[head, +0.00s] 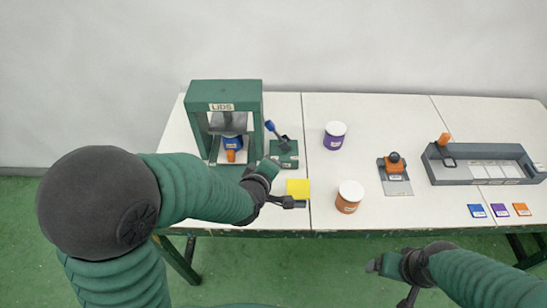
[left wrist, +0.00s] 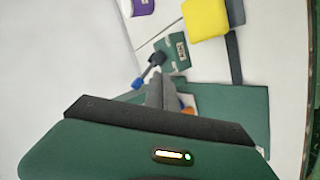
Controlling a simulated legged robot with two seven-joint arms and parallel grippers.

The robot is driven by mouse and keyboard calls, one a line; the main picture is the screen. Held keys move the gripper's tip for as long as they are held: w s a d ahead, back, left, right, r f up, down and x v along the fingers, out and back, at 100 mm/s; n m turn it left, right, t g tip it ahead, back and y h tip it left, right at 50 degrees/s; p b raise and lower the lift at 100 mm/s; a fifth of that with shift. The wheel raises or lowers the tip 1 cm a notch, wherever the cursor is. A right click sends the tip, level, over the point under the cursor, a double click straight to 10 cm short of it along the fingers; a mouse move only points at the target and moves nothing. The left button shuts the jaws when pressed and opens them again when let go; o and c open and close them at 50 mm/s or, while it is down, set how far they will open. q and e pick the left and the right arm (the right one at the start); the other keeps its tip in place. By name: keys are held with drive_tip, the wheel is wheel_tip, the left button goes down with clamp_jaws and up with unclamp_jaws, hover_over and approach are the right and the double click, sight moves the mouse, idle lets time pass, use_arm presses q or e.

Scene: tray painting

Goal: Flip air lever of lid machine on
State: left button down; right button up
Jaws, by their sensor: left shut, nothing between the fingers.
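The lid machine (head: 253,112) is a green frame marked LIDS at the back left of the table in the head view. Right of it, the air lever (head: 270,126) has a blue knob on a dark rod, leaning left and back from a green base (head: 287,160). The lever also shows in the left wrist view (left wrist: 137,83), beyond my fingers. My left gripper (head: 271,163) is in front of the lever, close to its base; its fingers (left wrist: 161,88) are shut and empty. My right gripper (head: 374,265) is off the table's front; its fingers are too small to read.
A blue and orange item (head: 232,144) sits in the machine. A yellow block (head: 298,188) lies near the front edge. A purple cup (head: 334,138), an orange cup (head: 348,200), an orange-handled tool (head: 395,168) and a grey tray (head: 437,168) stand to the right.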

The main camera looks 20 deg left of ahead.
sight(275, 133)
use_arm(q)
drive_tip(key=w+a+f+n+t+y+b, duration=0.1)
drive_tip(key=f+n+t+b, duration=0.1)
drive_tip(key=n+b, duration=0.2)
drive_tip(key=w+a+f+n+t+y+b, duration=0.1)
drive_tip(key=f+n+b, duration=0.1)
drive_tip(key=n+b, duration=0.2)
drive_tip(key=w+a+f+n+t+y+b, duration=0.1)
drive_tip(key=w+f+n+t+b, duration=0.1)
drive_tip(key=f+n+b, duration=0.1)
drive_tip(key=shift+w+a+n+t+b, duration=0.1)
drive_tip(key=shift+n+t+b, duration=0.2)
drive_tip(key=shift+n+b, duration=0.25)
drive_tip(key=shift+n+y, duration=0.55)
drive_tip(key=shift+y, duration=0.05)
drive_tip(key=x, duration=0.6)
drive_tip(key=r+b+x, duration=0.1)
drive_tip(key=x, duration=0.2)
drive_tip(key=shift+w+r, duration=0.1)
drive_tip(key=shift+w, duration=0.35)
use_arm(e)
drive_tip(key=s+x, duration=0.1)
drive_tip(key=x, duration=0.7)
drive_tip(key=s+a+x, duration=0.1)
drive_tip(key=s+x, duration=0.1)
drive_tip(key=x, duration=0.6)
drive_tip(key=shift+s+f, duration=0.25)
drive_tip(key=shift+f, duration=0.15)
